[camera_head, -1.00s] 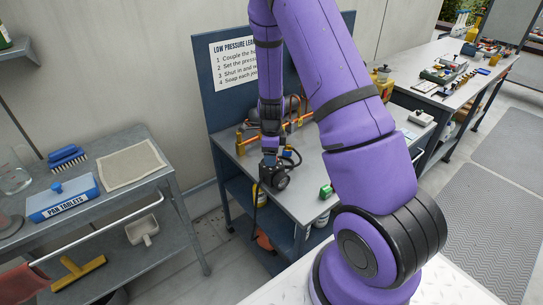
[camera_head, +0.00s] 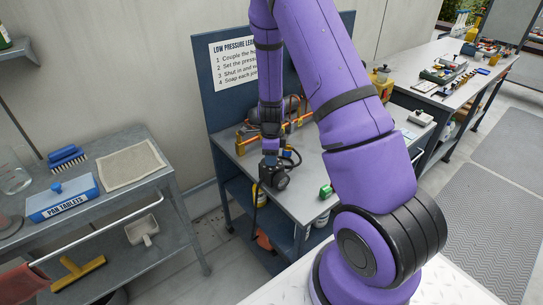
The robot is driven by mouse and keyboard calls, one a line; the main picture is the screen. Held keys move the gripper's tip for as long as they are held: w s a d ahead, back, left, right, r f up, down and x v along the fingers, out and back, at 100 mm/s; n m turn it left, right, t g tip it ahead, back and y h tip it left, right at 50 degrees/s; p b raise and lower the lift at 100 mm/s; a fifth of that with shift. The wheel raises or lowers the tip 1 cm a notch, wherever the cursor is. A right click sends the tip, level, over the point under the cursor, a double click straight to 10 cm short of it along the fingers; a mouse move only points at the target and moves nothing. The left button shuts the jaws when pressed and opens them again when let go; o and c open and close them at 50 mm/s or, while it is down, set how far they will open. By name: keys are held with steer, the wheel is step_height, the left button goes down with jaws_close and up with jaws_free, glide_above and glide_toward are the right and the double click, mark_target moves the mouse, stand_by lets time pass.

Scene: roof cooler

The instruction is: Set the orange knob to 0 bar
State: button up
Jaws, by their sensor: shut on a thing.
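My gripper (camera_head: 271,160) points down at the near left part of the blue-framed grey bench (camera_head: 312,180). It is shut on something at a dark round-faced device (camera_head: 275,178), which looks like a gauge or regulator. The orange knob cannot be made out; the gripper and the device cover that spot. No dial reading or bar mark is legible at this size. Orange and brass pipework (camera_head: 243,143) stands behind the gripper on the bench, partly hidden by my arm.
A green item (camera_head: 326,191) lies on the bench's right side. A sign board (camera_head: 232,62) rises behind. A grey trolley at left carries a blue PAN TABLETS box (camera_head: 62,199) and a beige cloth (camera_head: 129,165). A longer bench (camera_head: 440,95) with tools stands at right.

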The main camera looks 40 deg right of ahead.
steer(key=n, duration=0.4)
steer(key=shift+n, duration=0.3)
steer(key=n, duration=0.9)
steer(key=shift+n, duration=1.9)
steer(key=o, duration=0.9)
step_height(320, 180, up, 11)
steer(key=shift+f, duration=0.1)
